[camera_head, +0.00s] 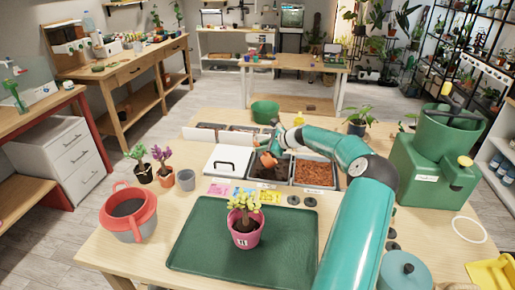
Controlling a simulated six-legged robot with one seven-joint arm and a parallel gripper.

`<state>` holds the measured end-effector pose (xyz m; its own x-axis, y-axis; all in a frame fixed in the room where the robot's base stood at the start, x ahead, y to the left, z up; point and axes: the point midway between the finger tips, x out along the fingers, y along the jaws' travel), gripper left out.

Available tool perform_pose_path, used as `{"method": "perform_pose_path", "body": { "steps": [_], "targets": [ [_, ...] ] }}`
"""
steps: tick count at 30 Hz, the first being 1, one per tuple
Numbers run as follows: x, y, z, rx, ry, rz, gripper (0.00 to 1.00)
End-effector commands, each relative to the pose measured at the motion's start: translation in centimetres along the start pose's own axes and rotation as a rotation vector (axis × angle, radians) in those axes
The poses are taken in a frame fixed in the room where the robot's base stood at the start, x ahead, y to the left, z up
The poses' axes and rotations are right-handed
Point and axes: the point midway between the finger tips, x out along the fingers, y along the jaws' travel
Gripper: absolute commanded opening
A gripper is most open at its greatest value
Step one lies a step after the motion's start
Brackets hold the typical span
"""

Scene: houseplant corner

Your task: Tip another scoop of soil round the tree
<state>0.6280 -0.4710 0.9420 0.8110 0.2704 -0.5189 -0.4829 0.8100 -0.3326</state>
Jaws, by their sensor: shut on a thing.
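The small tree (243,202) has yellow-green leaves and stands upright in a pink pot (246,238) on a dark green tray (196,240). Dark soil (266,173) fills an open bin behind the tray. My gripper (274,147) is over the back of this bin, at the end of my green arm. It is shut on an orange scoop (267,159), whose head is low over the soil or touching it; I cannot tell which. The fingertips are small and partly hidden, and I cannot see how much soil the scoop holds.
A bin of bark chips (316,174) stands right of the soil, and a white lidded bin (227,161) left of it. A red-rimmed bucket (130,212), small potted plants (163,174) and a grey cup (186,179) stand left. A green machine (431,172) stands right.

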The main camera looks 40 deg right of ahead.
Motion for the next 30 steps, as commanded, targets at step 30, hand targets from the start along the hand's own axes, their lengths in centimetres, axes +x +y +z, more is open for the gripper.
{"method": "perform_pose_path", "body": {
  "steps": [30],
  "targets": [
    [2.9, 1.8, -5.1, -0.102, 0.137, 0.002, 0.00]
  ]
}}
